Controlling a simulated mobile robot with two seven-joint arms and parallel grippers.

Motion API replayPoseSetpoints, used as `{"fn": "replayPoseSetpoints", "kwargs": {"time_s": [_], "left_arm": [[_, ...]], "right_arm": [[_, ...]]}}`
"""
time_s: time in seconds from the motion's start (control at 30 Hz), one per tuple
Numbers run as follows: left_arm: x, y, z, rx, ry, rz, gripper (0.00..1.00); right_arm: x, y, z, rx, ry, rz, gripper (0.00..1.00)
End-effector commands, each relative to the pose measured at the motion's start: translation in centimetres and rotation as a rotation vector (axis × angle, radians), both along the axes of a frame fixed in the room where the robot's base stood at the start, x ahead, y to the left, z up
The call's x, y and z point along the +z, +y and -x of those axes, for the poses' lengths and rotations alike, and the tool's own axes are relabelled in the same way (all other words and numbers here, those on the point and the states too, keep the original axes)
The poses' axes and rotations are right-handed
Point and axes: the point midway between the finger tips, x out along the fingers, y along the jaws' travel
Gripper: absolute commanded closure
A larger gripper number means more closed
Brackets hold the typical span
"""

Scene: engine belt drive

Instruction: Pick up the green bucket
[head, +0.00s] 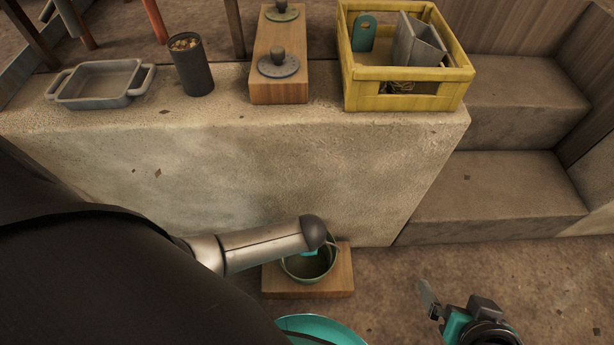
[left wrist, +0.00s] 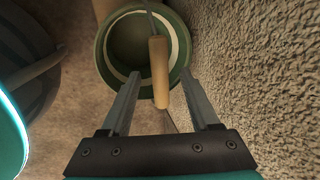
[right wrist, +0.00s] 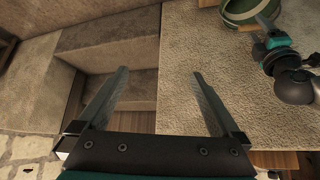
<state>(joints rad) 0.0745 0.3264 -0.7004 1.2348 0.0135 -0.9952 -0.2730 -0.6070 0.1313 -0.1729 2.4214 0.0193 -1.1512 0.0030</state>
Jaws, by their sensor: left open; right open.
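The green bucket (head: 297,275) stands on a wooden board at the foot of the concrete ledge, partly hidden by my left arm. In the left wrist view the bucket (left wrist: 117,62) has a pale band inside its rim and a wooden handle grip (left wrist: 159,72). The grip lies between the fingers of my open left gripper (left wrist: 162,88), with a visible gap on each side. The bucket (right wrist: 240,14) also shows at the top of the right wrist view. My right gripper (right wrist: 160,75) is open and empty, right of the bucket in the head view.
The wooden board (head: 338,288) lies on the ground against the concrete ledge (head: 250,160). On the ledge are a grey tray (head: 100,84), a dark cup (head: 192,70), a wooden block with knobs (head: 278,90) and a yellow crate (head: 404,98). Steps (head: 500,180) rise at the right.

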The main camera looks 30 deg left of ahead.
Motion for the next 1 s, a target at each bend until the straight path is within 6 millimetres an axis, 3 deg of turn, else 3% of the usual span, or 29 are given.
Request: {"fn": "replayPoseSetpoints", "kwargs": {"time_s": [0.5,0.9,1.0], "left_arm": [[-1.9,0.3,-0.5,-0.001,0.001,-0.001,0.38],[-2.0,0.4,-0.6,0.000,-0.001,-0.001,0.38],[-2.0,0.4,-0.6,0.000,-0.001,-0.001,0.49]], "right_arm": [[-0.1,3.4,-2.2,0.038,-0.241,-0.118,0.00],[0.2,3.8,-2.4,0.042,-0.274,-0.135,0.00],[0.2,3.7,-2.5,0.042,-0.273,-0.134,0.00]]}}
